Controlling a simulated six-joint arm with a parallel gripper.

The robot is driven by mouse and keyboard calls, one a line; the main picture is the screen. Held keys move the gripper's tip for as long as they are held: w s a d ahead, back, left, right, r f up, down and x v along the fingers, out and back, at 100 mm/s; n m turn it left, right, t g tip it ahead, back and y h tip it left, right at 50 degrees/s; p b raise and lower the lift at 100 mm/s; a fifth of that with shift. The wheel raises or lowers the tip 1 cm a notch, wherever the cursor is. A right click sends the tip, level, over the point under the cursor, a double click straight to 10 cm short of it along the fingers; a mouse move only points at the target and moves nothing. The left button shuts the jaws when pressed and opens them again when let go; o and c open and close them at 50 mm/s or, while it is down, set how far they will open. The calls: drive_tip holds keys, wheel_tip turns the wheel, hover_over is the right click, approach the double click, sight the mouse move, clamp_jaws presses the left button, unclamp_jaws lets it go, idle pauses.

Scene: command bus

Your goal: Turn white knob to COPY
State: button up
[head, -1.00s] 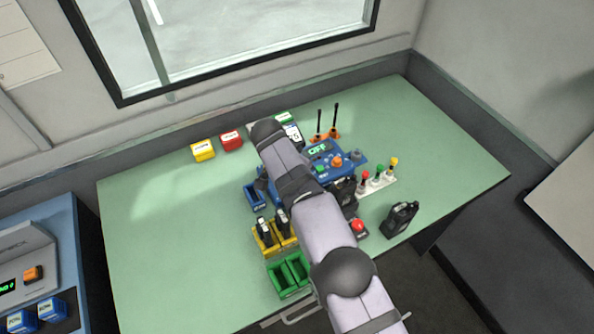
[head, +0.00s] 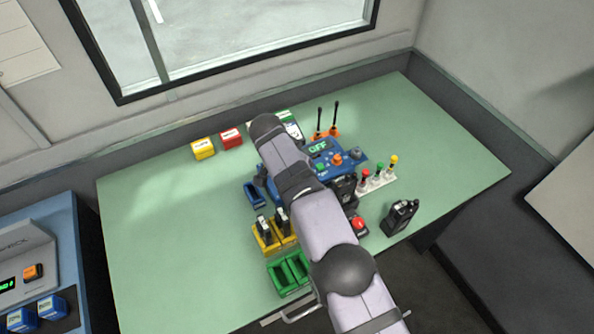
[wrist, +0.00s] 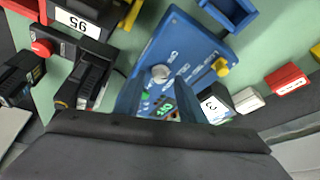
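The white knob (wrist: 160,73) sits on a blue control panel (wrist: 185,48) in the wrist view. Printed labels stand around it, too small and turned to read surely. In the head view the blue panel (head: 345,176) is partly behind my arm, its green display reads OFF, and I cannot make out the white knob. My gripper (wrist: 160,100) shows in the wrist view as two dark bluish fingers, apart, with the knob seen beyond the gap between their tips. The gripper looks open and empty. I cannot tell whether it touches the knob. In the head view my arm hides it.
A yellow knob (wrist: 222,67) is on the same panel. Black radios (wrist: 82,82) and a red button (wrist: 42,47) stand beside it. Yellow (head: 203,148) and red (head: 231,138) boxes lie at the back, green bins (head: 289,276) in front. The table's left side is clear.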

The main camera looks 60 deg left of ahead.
drive_tip(key=b+v, duration=0.1)
drive_tip(key=v, duration=0.5)
drive_tip(key=shift+r+b, duration=0.35)
drive_tip(key=shift+b, duration=0.05)
drive_tip(key=shift+s+d, duration=0.1)
drive_tip(key=shift+d, duration=0.05)
drive_tip(key=shift+w+d+n+g+y+p, duration=0.35)
drive_tip(key=shift+w+n+g, duration=0.35)
drive_tip(key=shift+n, duration=1.75)
drive_tip(key=shift+w+d+n+g+y+p, duration=0.35)
drive_tip(key=shift+w+n+g, duration=0.35)
drive_tip(key=shift+n, duration=1.7)
drive_tip(key=shift+w+d+n+g+y+p, duration=0.2)
drive_tip(key=shift+w+d+n+g+y, duration=0.45)
drive_tip(key=shift+n, duration=1.8)
drive_tip(key=shift+s+a+f, duration=0.1)
drive_tip(key=shift+s+a, duration=0.05)
drive_tip(key=shift+a, duration=0.2)
drive_tip(key=shift+p+x, duration=1.3)
drive_tip(key=shift+x, duration=2.35)
drive_tip(key=shift+s+d, duration=0.1)
